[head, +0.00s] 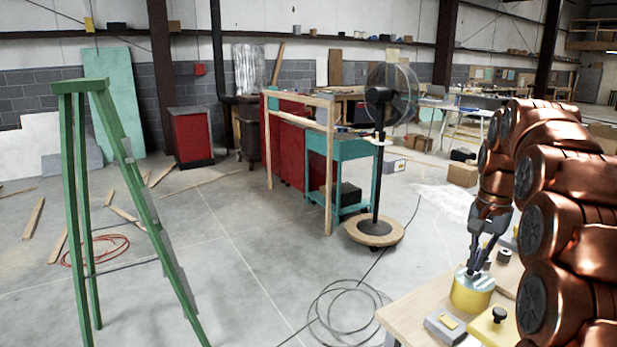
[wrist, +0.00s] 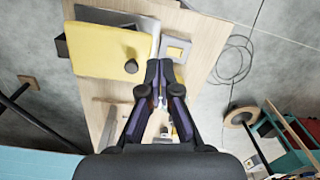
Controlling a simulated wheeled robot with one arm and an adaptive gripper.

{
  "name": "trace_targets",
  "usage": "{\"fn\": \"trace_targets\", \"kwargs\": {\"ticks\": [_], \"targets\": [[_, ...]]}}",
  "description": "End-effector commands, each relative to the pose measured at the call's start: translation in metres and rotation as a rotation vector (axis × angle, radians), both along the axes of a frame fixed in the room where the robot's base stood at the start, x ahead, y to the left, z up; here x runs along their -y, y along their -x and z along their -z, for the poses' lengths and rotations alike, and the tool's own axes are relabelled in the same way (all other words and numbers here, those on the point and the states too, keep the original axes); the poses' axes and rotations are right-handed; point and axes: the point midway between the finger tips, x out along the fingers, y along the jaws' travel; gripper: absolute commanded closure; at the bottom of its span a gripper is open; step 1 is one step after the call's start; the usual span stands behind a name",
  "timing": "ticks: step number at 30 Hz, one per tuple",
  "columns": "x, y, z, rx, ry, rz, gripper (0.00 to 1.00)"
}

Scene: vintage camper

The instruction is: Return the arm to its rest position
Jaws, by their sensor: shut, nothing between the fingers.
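My copper-coloured arm (head: 570,200) reaches down on the right of the head view. My gripper (head: 478,262) points downward over a wooden workbench (head: 408,312), just above or touching the silvery top of a yellow round container (head: 470,297); I cannot tell which. In the wrist view my gripper (wrist: 160,78) has its two dark fingers brought together at the tips, with nothing seen held. The area beneath the fingers is partly hidden.
A yellow plate with a black knob (head: 494,326) and a grey box (head: 445,327) lie on the bench. A green stepladder (head: 68,200), a fan (head: 376,150), a teal cart (head: 345,150) and a coiled cable (head: 345,305) stand or lie around. Open floor (head: 240,250) lies between.

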Motion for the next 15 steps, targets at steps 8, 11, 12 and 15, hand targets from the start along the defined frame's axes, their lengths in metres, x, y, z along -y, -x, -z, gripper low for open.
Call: {"fn": "trace_targets", "kwargs": {"ticks": [8, 11, 12, 15], "targets": [[-0.057, 0.056, 0.007, -0.026, -0.005, -0.173, 1.0], [-0.075, 0.08, 0.012, -0.038, -0.006, -0.234, 1.0], [-0.082, 0.089, 0.014, -0.041, -0.008, -0.257, 1.0], [-0.098, 0.114, 0.021, -0.048, -0.008, -0.317, 1.0]]}}
